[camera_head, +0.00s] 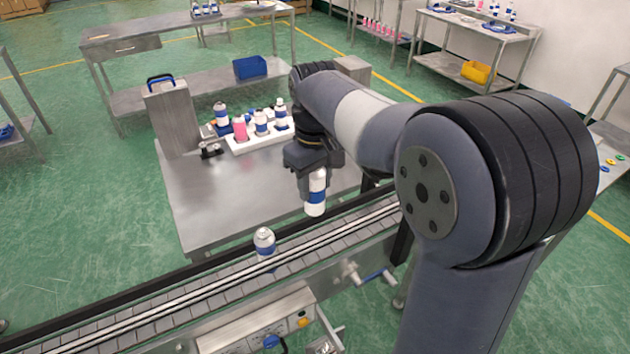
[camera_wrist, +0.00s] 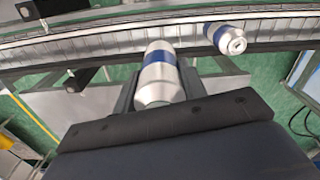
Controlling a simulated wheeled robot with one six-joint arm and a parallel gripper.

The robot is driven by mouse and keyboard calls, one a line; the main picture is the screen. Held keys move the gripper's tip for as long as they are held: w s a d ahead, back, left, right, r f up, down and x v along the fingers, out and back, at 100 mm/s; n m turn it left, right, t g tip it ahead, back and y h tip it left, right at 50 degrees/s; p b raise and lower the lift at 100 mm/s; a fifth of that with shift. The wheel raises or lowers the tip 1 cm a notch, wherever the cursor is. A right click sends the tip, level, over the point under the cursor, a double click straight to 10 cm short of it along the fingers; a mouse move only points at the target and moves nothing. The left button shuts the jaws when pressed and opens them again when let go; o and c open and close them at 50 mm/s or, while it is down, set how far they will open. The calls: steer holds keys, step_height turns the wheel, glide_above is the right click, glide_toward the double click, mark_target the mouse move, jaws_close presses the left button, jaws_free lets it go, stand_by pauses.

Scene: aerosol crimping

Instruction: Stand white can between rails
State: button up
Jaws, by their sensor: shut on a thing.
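My gripper (camera_head: 316,178) is shut on a white can with a blue band (camera_head: 315,203). It holds the can roughly upright above the table's front edge, close to the conveyor's far rail. In the wrist view the held can (camera_wrist: 160,80) lies between the two fingers (camera_wrist: 160,85). The conveyor rails (camera_head: 190,301) run from lower left to upper right. A second white can with a blue band (camera_head: 264,241) stands on the conveyor to the left of my gripper. It also shows in the wrist view (camera_wrist: 230,39), apart from the held can.
A steel table (camera_head: 225,195) behind the conveyor bears a white tray (camera_head: 240,148) with several bottles and a tall metal box (camera_head: 172,120). The belt is clear on both sides of the standing can. A control box (camera_head: 260,325) sits at the conveyor's front.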

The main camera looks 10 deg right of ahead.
mark_target(315, 209)
steer(key=shift+f+b, duration=3.45)
steer(key=shift+f, duration=0.4)
steer(key=shift+f+b, duration=1.2)
steer(key=shift+f, duration=1)
steer(key=shift+s+f, duration=0.1)
steer(key=shift+f, duration=0.4)
steer(key=o, duration=1.1)
steer(key=shift+c, duration=0.2)
step_height(315, 209, up, 11)
steer(key=shift+f, duration=0.1)
